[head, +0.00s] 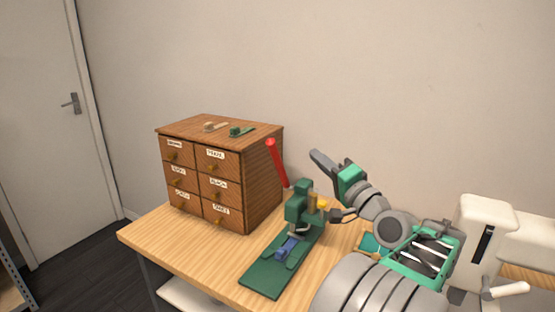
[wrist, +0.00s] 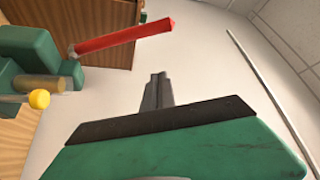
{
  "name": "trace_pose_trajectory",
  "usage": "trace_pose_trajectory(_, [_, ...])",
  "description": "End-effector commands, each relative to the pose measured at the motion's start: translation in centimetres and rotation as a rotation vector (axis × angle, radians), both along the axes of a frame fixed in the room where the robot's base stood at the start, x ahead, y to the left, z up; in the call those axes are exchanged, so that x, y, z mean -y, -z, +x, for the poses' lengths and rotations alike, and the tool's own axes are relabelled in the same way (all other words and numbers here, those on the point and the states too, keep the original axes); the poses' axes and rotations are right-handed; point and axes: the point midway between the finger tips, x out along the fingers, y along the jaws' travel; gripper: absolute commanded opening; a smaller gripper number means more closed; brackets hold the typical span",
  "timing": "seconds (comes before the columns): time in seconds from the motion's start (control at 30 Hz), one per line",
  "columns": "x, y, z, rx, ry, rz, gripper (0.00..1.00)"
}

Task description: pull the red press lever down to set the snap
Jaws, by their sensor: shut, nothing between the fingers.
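The red press lever (head: 276,163) stands up from the green snap press (head: 298,205), tilted with its top to the left. The lever also shows in the wrist view (wrist: 122,39), at upper left, with the press body (wrist: 28,62) beside it. My gripper (head: 316,155) is shut and empty, to the right of the lever and apart from it, near the height of its upper part. In the wrist view its shut fingers (wrist: 157,80) point toward the wall. The press base (head: 262,280) lies on the table with a blue piece (head: 290,246) on it.
A wooden drawer cabinet (head: 262,190) stands on the table (head: 150,238) left of the press, with small items on top. A green-rimmed tray (head: 440,262) with compartments is at the right. A yellow-tipped part (head: 322,204) sticks out from the press.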

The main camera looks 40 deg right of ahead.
Motion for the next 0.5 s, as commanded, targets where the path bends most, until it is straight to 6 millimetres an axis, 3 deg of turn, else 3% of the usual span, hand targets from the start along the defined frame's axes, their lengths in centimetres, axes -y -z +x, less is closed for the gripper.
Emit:
trace_pose_trajectory(0.33, [-0.6,-0.3,1.0,-0.002,-0.017,-0.003,0.00])
trace_pose_trajectory(0.5, [-0.4,-1.0,3.4,-0.002,-0.019,-0.004,0.00])
